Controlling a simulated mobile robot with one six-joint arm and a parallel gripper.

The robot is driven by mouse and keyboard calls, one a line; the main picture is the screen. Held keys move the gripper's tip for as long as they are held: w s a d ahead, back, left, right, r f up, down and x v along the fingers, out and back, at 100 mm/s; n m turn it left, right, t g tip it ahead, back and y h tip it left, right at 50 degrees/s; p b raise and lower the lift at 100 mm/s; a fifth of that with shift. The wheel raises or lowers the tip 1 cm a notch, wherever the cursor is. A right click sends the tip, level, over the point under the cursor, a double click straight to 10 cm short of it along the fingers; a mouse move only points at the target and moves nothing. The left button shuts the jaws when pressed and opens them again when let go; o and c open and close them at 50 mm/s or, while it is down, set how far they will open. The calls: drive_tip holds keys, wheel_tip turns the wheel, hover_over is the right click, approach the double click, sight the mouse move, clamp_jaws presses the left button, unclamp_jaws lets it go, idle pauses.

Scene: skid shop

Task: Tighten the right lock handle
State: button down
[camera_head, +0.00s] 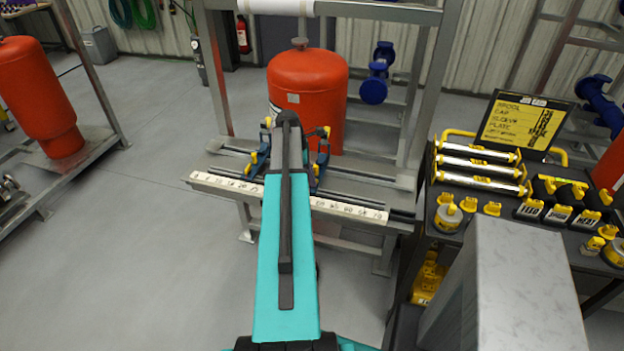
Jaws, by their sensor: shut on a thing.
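A red tank (307,85) stands upright on a metal skid frame. A blue clamp with yellow parts (260,152) shows to the left of my arm, low on the tank's front. A second blue clamp, the right one (321,160), shows to the right of my arm, with a yellow-tipped lock handle (325,132) at its top. My teal and dark grey arm reaches forward between the two clamps and covers the middle of the tank's base. My gripper is hidden behind the arm, so its hold on any handle cannot be seen.
A white numbered scale strip (345,210) runs along the skid's front edge. Metal uprights frame the tank. At right, a dark bench (460,245) holds yellow-ended rods, caps and a sign (522,125). A grey box-like block (510,285) fills the lower right.

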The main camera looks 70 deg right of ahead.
drive_tip(key=n+p, duration=0.1)
drive_tip(key=n, duration=0.1)
drive_tip(key=shift+r+n+h, duration=0.1)
drive_tip(key=shift+n+h, duration=0.2)
drive_tip(key=shift+h, duration=0.1)
drive_tip(key=shift+n+t, duration=0.3)
drive_tip(key=shift+n, duration=0.1)
drive_tip(key=shift+n+t+h+p, duration=0.35)
drive_tip(key=shift+n+p, duration=0.2)
drive_tip(key=shift+n, duration=1.15)
